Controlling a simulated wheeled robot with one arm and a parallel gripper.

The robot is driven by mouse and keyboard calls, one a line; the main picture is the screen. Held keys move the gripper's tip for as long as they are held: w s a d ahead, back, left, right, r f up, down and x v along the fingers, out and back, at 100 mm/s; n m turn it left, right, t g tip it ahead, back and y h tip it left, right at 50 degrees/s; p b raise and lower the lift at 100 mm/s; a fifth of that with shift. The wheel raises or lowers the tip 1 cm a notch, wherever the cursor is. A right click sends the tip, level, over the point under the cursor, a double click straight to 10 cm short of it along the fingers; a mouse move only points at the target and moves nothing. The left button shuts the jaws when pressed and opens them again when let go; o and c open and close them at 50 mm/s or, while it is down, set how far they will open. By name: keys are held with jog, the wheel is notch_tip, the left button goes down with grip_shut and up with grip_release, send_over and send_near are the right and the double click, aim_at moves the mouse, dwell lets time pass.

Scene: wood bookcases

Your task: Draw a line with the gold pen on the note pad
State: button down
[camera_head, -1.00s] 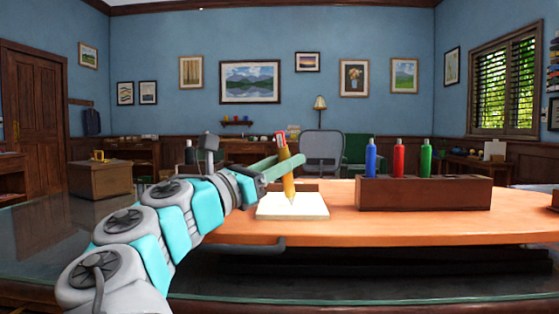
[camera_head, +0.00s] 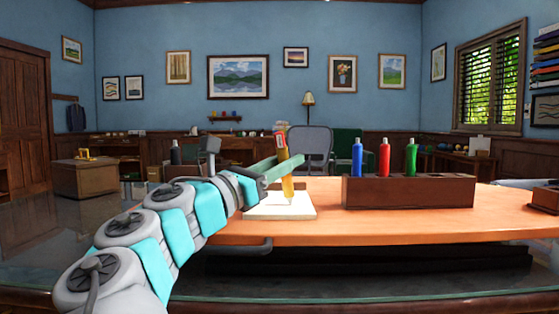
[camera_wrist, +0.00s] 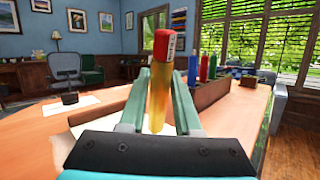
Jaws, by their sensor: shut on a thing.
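The gold pen (camera_head: 287,186) is held upright, tilted slightly, with its red and white end up and its tip down over the note pad. My gripper (camera_head: 275,172) is shut on it; in the wrist view the pen (camera_wrist: 157,90) stands between the two green fingers (camera_wrist: 160,95). The white note pad (camera_head: 262,212) lies on the orange table top under the pen. The tip is at or just above the paper; I cannot tell if it touches. I see no clear line on the pad; the gripper hides part of it.
A dark wooden holder (camera_head: 408,192) to the right of the pad carries a blue pen (camera_head: 357,158), a red pen (camera_head: 384,158) and a green pen (camera_head: 411,158). The orange table top (camera_head: 400,224) is clear in front of the holder. Chairs stand behind the table.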

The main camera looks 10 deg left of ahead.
jog(key=shift+d+r, duration=0.1)
jog(key=shift+d, duration=0.15)
jog(key=shift+a+p, duration=0.45)
jog(key=shift+p, duration=0.35)
jog(key=shift+s+a, duration=0.1)
jog(key=shift+a, duration=0.1)
jog(key=shift+s+a+p, duration=0.25)
jog(key=shift+a+p, duration=0.75)
jog(key=shift+p, duration=0.6)
jog(key=shift+s+a+p, duration=0.1)
jog(key=shift+a+p, duration=0.2)
jog(key=shift+p, duration=0.15)
jog(key=shift+s+a+p, duration=0.1)
jog(key=shift+a+p, duration=0.3)
jog(key=shift+p, duration=0.2)
jog(key=shift+s+a+p, duration=0.1)
jog(key=shift+a+p, duration=0.2)
jog(key=shift+p, duration=0.05)
